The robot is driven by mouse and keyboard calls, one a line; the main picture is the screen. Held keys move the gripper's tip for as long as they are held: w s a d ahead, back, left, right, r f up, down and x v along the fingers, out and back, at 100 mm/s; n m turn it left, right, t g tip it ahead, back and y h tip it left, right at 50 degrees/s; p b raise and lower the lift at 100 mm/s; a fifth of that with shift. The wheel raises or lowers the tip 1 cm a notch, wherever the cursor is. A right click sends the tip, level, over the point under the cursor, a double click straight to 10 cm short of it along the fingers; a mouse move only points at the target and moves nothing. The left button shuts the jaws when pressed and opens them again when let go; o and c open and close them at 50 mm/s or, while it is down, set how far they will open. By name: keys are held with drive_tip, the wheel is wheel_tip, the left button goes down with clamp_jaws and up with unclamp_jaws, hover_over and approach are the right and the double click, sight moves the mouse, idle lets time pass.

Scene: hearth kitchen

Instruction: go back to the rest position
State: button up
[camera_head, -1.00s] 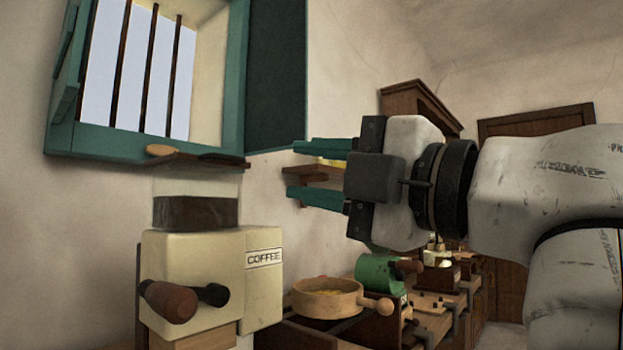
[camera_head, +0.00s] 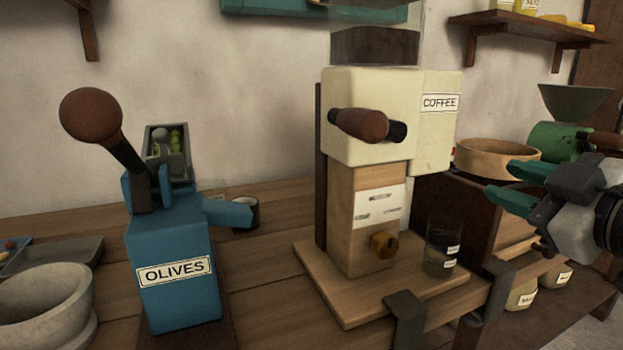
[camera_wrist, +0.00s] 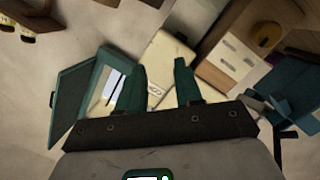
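My gripper (camera_head: 508,184) is at the right edge of the head view, in front of the dark cabinet and wooden bowl. Its two green fingers point left and stand apart with nothing between them. In the wrist view my gripper (camera_wrist: 160,82) shows the same open, empty fingers. The cream coffee grinder (camera_head: 390,120) stands upright on a wooden board, left of my gripper and apart from it. In the wrist view the grinder (camera_wrist: 172,58) appears tilted behind the fingers.
A blue olive press (camera_head: 172,250) and a stone mortar (camera_head: 45,300) stand on the counter at left. A glass jar (camera_head: 443,252) stands beside the grinder. A wooden bowl (camera_head: 495,158) and green mill (camera_head: 553,140) are behind my gripper. A shelf (camera_head: 530,24) hangs above.

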drive_tip(key=s+f+m+g+h, duration=0.1)
drive_tip(key=s+f+m+g, duration=0.15)
drive_tip(key=f, duration=0.85)
drive_tip(key=s+f+m+g, duration=0.2)
drive_tip(key=f+m, duration=0.1)
drive_tip(key=f, duration=0.8)
drive_tip(key=s+f+m+g+h, duration=0.1)
drive_tip(key=s+f+m+g, duration=0.15)
drive_tip(key=f, duration=0.85)
drive_tip(key=s+d+f+m+g+h, duration=0.15)
drive_tip(key=s+f+g, duration=0.25)
drive_tip(key=s+f, duration=0.7)
drive_tip(key=s+d+f+m+g, duration=0.15)
drive_tip(key=s+f+g, duration=0.35)
drive_tip(key=s+f, duration=0.6)
wheel_tip(320, 180, up, 30)
drive_tip(key=s+p, duration=0.1)
drive_tip(key=p, duration=2.7)
drive_tip(key=shift+s+a+t, duration=0.25)
drive_tip(key=shift+a+t, duration=0.05)
drive_tip(key=shift+a, duration=0.05)
